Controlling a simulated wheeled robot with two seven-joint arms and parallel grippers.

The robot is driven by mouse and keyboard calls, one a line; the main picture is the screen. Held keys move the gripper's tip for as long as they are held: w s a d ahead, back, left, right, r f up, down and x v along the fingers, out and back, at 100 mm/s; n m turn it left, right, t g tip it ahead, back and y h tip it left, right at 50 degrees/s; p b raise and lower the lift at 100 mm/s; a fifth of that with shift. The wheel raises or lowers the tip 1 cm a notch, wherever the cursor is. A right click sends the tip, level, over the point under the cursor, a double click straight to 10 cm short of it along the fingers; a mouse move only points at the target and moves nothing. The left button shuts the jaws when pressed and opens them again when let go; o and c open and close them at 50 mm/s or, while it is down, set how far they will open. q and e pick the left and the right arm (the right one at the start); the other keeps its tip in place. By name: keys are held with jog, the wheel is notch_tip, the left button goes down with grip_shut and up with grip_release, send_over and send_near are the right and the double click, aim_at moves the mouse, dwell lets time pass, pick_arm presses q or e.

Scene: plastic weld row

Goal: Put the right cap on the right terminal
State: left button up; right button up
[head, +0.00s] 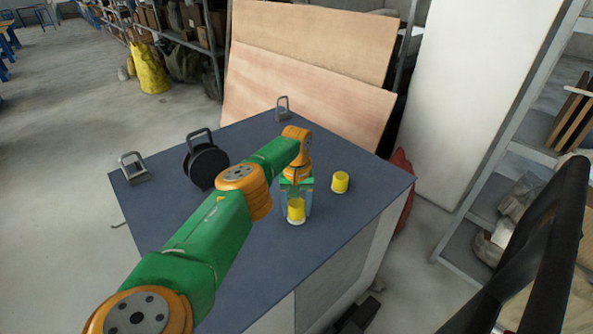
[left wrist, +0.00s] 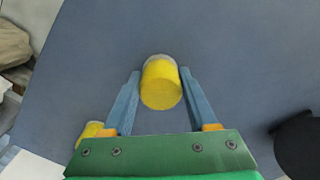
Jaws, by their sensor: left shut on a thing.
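My left gripper (head: 296,206) is above the blue-grey table top, with its fingers pointing down. It is shut on a yellow cap (head: 296,210) with a pale rim at its lower end. The held cap (left wrist: 161,84) also shows between the blue-grey fingertips in the left wrist view. Whether it touches the table, I cannot tell. A second yellow cap (head: 340,180) with a pale base stands upright to its right, apart from the gripper. In the left wrist view it is partly hidden behind the left finger. I cannot single out a bare terminal. My right gripper is out of view.
A black reel (head: 207,165) stands on the table (head: 250,135) left of my arm. Grey metal brackets stand at the left corner (head: 134,168) and back corner (head: 283,108). Wooden boards (head: 308,85) lean behind the table. The table's right edge is close to the second cap.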

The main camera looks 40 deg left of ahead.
pick_arm(q)
jog(key=shift+f, duration=0.2)
dwell(0.3)
jog(key=shift+f, duration=0.25)
jog(key=o, duration=1.4)
